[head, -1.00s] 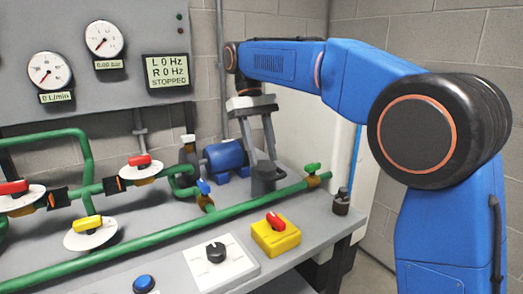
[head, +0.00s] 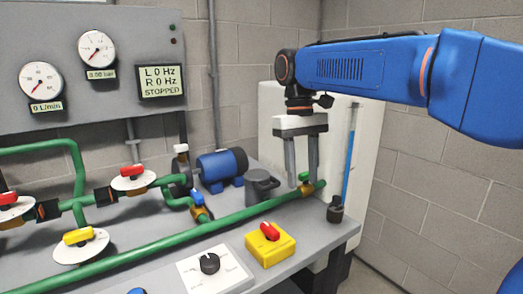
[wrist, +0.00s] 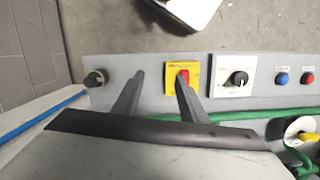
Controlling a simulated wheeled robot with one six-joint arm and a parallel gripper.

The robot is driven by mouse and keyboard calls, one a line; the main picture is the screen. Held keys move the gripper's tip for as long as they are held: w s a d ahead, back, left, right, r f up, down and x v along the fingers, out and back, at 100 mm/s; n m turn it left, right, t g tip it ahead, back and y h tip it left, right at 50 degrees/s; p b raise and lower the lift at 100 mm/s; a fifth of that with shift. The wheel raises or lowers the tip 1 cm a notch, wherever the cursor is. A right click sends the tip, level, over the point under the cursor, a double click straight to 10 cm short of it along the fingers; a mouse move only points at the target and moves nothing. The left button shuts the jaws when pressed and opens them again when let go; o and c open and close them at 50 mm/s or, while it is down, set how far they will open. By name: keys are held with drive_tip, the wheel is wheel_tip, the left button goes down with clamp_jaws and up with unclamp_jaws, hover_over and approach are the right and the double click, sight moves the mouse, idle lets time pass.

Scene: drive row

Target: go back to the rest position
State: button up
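My gripper (head: 302,175) is open and empty. Its two grey fingers point down, above the right end of the bench near the green-handled valve (head: 304,177). In the wrist view my gripper (wrist: 157,80) shows its fingers apart, with only bench between them. The yellow switch box with a red knob (head: 270,245) stands on the bench below and to the left of the fingers. My blue arm reaches in from the right.
A green pipe (head: 160,248) runs along the bench. A blue motor (head: 222,166) and grey cup-shaped part (head: 261,186) stand behind it. A black knob panel (head: 212,268) is at the front.

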drive_tip(key=s+d+f+m+t, duration=0.4)
drive_tip(key=s+d+f+t, duration=0.2)
drive_tip(key=s+d+f, duration=1.3)
drive_tip(key=shift+s+f+m+t+y, duration=0.3)
drive_tip(key=shift+s+f+m+y, duration=0.15)
drive_tip(key=shift+s, duration=0.8)
